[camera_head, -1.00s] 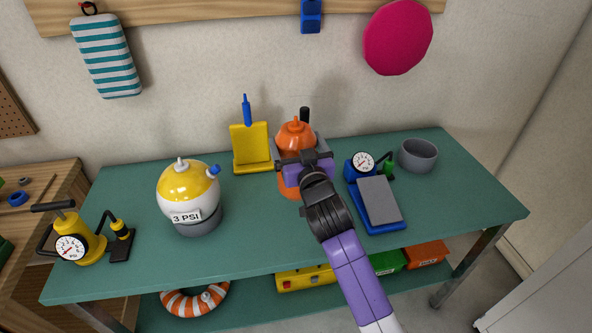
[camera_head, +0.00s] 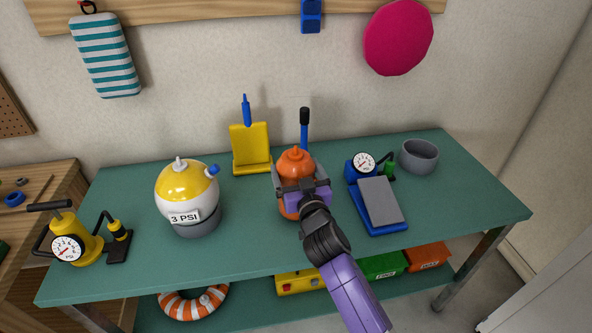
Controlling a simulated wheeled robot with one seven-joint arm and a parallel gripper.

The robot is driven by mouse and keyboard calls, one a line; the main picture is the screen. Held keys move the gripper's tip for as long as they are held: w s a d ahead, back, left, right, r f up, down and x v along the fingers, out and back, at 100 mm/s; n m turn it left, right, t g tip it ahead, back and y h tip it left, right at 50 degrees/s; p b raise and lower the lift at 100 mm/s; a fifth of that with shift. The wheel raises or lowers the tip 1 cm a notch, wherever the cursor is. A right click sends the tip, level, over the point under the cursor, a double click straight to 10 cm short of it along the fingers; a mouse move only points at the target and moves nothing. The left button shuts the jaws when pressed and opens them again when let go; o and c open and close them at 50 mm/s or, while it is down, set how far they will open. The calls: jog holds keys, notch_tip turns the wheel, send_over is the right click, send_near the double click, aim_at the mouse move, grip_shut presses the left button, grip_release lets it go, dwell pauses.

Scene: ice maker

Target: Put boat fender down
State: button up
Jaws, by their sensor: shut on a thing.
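The boat fender is an orange, rounded body with a small knob on top (camera_head: 295,161), in the middle of the head view above the green table (camera_head: 255,245). My gripper (camera_head: 298,181) is shut on it from the front, with a grey finger on each side. The fender stands about upright. My gripper and wrist hide much of its lower part, and I cannot tell whether its underside touches the tabletop.
A yellow and white ball marked 3 PSI (camera_head: 187,195) stands left of the fender. Behind are a yellow stand (camera_head: 250,150) and a blue, black-topped post (camera_head: 304,128). To the right are a blue foot pump (camera_head: 378,204) and a grey bowl (camera_head: 419,156). The front middle tabletop is clear.

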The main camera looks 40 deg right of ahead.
jog(key=o, duration=1.7)
jog(key=shift+f, duration=0.1)
jog(key=shift+o, duration=0.2)
jog(key=s+a+f+n+y+b, duration=0.1)
jog(key=s+a+f+n+y, duration=0.15)
jog(key=s+a, duration=0.85)
jog(key=s+a+f+n+y+b, duration=0.1)
jog(key=s+a+f+y, duration=0.25)
jog(key=s+a, duration=0.7)
jog(key=s+a+r+n+y, duration=0.1)
jog(key=s, duration=0.8)
jog(key=s+a+r+n+y, duration=0.1)
jog(key=s+a+r+y, duration=0.1)
jog(key=s, duration=0.7)
jog(key=shift+s+a+r+n+g, duration=0.15)
jog(key=shift+s+a+n+g, duration=0.1)
jog(key=shift+s+n+g, duration=0.1)
